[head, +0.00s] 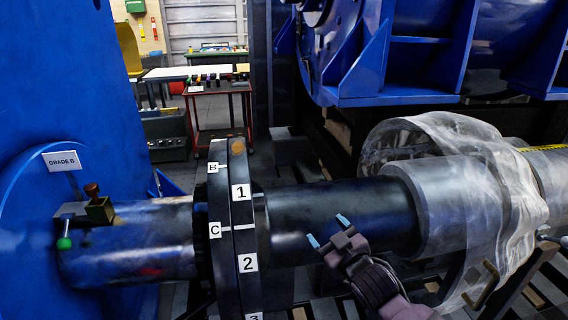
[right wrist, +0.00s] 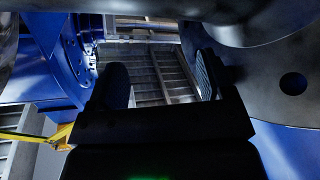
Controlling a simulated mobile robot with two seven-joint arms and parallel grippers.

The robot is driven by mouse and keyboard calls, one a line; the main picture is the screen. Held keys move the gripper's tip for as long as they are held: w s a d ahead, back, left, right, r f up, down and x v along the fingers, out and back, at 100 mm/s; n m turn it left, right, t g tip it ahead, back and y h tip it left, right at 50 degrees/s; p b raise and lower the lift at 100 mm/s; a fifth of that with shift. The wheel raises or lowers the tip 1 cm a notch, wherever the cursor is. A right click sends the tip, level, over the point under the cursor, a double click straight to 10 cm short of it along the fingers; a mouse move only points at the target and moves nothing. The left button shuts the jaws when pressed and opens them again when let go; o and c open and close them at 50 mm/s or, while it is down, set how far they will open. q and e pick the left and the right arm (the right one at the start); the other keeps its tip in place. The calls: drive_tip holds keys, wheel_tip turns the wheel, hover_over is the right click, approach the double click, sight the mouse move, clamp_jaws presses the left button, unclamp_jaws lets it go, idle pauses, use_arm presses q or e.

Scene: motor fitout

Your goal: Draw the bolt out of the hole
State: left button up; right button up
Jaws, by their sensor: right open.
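The black coupling flange (head: 248,262) stands upright across the shaft, with number labels 1, 2 and 3 and letter labels B and C. I cannot make out a bolt clearly; a small pale spot beside label 1 is too small to identify. My right gripper (head: 328,230) is open and empty, in front of the dark shaft (head: 335,208) and to the right of the flange. In the right wrist view its fingers (right wrist: 162,80) are spread, with nothing between them. A grey disc face there shows a round dark hole (right wrist: 293,84), right of the fingers. My left gripper is out of view.
The shaft continues right into a grey cylinder (head: 440,200) partly wrapped in clear plastic sheet (head: 513,195). Blue housings stand left and behind. A red cart (head: 220,117) is farther back.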

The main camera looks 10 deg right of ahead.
drive_tip(key=w+a+r+n+y+b, duration=0.1)
drive_tip(key=w+a+r+n+y, duration=0.2)
drive_tip(key=r, duration=0.4)
drive_tip(key=w+a+r+n+y, duration=0.1)
drive_tip(key=a+r+n+y, duration=0.3)
drive_tip(key=r+n, duration=0.25)
drive_tip(key=w+a+r+n+y+b, duration=0.1)
drive_tip(key=w+a+r+n+y, duration=0.25)
drive_tip(key=r, duration=0.35)
drive_tip(key=s+a+r+n+g+y+b, duration=0.1)
drive_tip(key=s+a+r+n+g+y, duration=0.15)
drive_tip(key=a+r+n+g, duration=0.6)
drive_tip(key=s+a+r+n+g+y+b, duration=0.1)
drive_tip(key=s+r+n+g+y, duration=0.15)
drive_tip(key=n+g, duration=0.75)
drive_tip(key=w+d+f+n+t+h+b, duration=0.1)
drive_tip(key=w+d+f+n+t+h, duration=0.1)
drive_tip(key=d+f+n+h, duration=1.1)
drive_tip(key=a+f+n+h, duration=0.2)
drive_tip(key=a+f, duration=0.4)
drive_tip(key=f, duration=0.4)
drive_tip(key=shift+w+a+f, duration=0.25)
drive_tip(key=shift+w+a, duration=0.05)
drive_tip(key=shift+w, duration=0.15)
drive_tip(key=shift+n, duration=0.25)
